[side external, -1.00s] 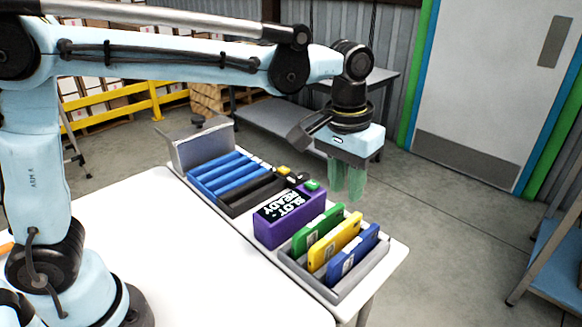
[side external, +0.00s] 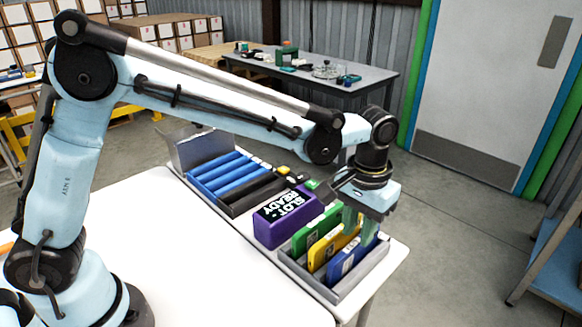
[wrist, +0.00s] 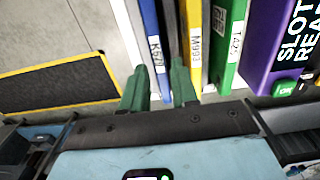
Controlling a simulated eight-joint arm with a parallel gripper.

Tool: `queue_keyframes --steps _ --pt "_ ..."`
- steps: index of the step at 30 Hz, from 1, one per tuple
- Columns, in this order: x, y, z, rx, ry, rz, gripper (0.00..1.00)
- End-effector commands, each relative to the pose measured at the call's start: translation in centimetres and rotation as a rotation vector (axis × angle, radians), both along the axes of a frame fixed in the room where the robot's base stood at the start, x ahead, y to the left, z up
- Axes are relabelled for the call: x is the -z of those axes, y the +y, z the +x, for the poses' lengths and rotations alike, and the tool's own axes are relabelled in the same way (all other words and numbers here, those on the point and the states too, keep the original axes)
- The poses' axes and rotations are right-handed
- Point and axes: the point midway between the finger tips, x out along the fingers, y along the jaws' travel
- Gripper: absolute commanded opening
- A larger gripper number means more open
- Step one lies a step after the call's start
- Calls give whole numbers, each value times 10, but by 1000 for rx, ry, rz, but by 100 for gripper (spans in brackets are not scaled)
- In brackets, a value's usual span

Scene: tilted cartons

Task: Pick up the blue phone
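The blue phone (side external: 351,260) stands on edge, leaning, at the right end of a grey tray (side external: 322,292). In the wrist view the blue phone (wrist: 151,35) shows its edge with a white label. My gripper (side external: 359,226) is low over it, its green fingers pointing down. In the wrist view my gripper (wrist: 159,86) is open, one finger on the outer side of the blue phone and the other by the gap toward the yellow one. The finger ends are partly hidden, so I cannot tell if they touch the phone.
A yellow phone (side external: 333,243) and a green phone (side external: 317,230) lean beside the blue one in the same tray. A purple "SLOT READY" box (side external: 285,218) stands left of the tray. Blue and black slots (side external: 228,178) lie farther back. The white table (side external: 190,270) has clear room in front.

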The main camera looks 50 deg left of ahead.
Motion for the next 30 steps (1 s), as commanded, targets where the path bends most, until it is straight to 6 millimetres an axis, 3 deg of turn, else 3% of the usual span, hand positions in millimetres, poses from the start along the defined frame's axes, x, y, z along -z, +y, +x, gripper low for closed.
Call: queue_keyframes --steps 9,18,24,30 --pt "41 -1 -1 1 0 -2 29" --pt "45 0 -1 1 0 -3 29" --pt "45 0 -1 1 0 -3 0" --pt "45 0 -1 1 0 -3 0"
